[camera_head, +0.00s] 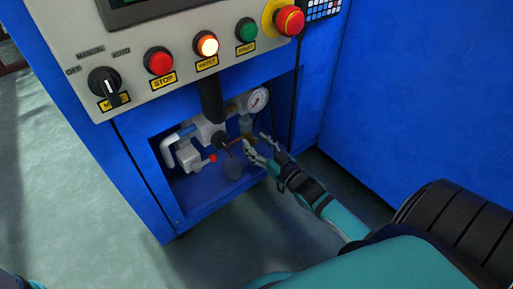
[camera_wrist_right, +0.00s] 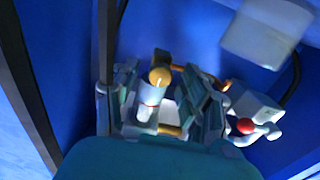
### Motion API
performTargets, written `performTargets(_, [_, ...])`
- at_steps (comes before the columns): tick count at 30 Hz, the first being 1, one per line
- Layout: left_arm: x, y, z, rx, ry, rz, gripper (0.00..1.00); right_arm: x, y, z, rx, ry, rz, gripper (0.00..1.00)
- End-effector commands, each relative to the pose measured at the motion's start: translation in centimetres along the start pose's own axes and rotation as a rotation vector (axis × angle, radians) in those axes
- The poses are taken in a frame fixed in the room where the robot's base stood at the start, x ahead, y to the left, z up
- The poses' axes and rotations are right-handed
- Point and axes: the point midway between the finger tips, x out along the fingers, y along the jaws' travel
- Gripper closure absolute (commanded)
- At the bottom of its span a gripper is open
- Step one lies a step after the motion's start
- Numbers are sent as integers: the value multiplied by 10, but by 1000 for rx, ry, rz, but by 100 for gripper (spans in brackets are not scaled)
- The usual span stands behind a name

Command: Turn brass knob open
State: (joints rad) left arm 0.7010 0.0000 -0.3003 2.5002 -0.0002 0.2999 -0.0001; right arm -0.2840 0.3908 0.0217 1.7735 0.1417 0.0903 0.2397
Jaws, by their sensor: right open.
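The brass knob (camera_wrist_right: 160,77) shows in the right wrist view as a rounded gold end on a pale cylindrical fitting, between the two fingers of my right gripper (camera_wrist_right: 165,100). The fingers are apart, one on each side; contact cannot be told. In the head view my right gripper (camera_head: 257,146) reaches into the recess of the blue cabinet, beside the piping below the gauge (camera_head: 258,100). Its fingers partly cover the brass parts there, so the knob's angle is unclear. My left gripper is not in view.
White piping with a red-tipped valve (camera_head: 211,158) sits left of my gripper inside the recess. The control panel (camera_head: 130,60) with buttons and a red emergency stop (camera_head: 290,20) overhangs above. A blue cabinet wall (camera_head: 400,90) stands to the right.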

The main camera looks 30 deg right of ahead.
Motion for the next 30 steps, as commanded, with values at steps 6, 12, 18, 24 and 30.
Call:
performTargets(6, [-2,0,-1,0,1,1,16,4,0,0,0,0,0,54])
performTargets(12, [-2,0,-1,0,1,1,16,4,0,0,0,0,0,64])
performTargets(18, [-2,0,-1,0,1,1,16,4,0,0,0,0,0,90])
performTargets(24, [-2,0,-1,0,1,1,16,4,0,0,0,0,-1,100])
performTargets(30, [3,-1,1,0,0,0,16,3,0,-2,-23,-1,-1,100])
